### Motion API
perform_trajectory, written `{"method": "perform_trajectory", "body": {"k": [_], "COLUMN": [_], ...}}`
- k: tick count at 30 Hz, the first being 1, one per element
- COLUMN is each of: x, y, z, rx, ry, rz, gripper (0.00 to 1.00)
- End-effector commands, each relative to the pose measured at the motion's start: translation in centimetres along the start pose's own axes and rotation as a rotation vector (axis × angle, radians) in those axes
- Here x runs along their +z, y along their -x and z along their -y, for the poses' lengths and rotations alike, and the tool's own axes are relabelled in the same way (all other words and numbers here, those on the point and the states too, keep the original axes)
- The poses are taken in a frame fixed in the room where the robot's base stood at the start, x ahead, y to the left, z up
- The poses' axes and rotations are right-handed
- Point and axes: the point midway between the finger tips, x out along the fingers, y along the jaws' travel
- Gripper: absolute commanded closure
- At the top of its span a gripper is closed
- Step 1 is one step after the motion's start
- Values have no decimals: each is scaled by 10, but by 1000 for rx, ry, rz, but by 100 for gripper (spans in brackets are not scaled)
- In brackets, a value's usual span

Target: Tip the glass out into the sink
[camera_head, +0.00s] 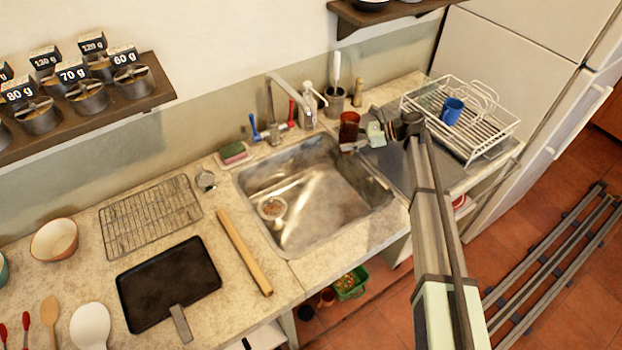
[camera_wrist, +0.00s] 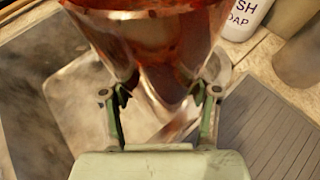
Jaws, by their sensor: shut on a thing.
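A glass with dark red-brown contents (camera_head: 349,127) is held at the back right corner of the sink (camera_head: 290,219). In the wrist view the glass (camera_wrist: 150,45) fills the top middle, with red-brown matter showing through its clear wall. My gripper (camera_head: 358,144) has its two fingers on either side of the glass; they also show in the wrist view (camera_wrist: 160,98). It is shut on the glass, which looks about upright. The sink basin is bare metal with a round strainer (camera_head: 271,208) at its left.
The tap (camera_head: 279,95) stands behind the basin, with a soap bottle (camera_head: 308,103) beside it. A white dish rack (camera_head: 478,127) with a blue mug (camera_head: 451,111) is at the right. A sponge (camera_head: 233,152) lies left of the tap.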

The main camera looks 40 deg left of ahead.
Motion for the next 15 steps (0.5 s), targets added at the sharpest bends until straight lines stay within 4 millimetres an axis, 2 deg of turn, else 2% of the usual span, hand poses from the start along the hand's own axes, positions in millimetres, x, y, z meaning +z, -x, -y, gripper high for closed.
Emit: {"method": "perform_trajectory", "body": {"k": [1,3,6,10,15], "x": [2,-4,-10,-16,-21], "y": [-12,-29,-47,-62,-72], "z": [4,0,-6,-12,-17], "rx": [61,135,222,298,344], "ry": [22,54,91,125,145], "rz": [1,-1,-2,-3,-4], "gripper": [100,100,100,100,100]}}
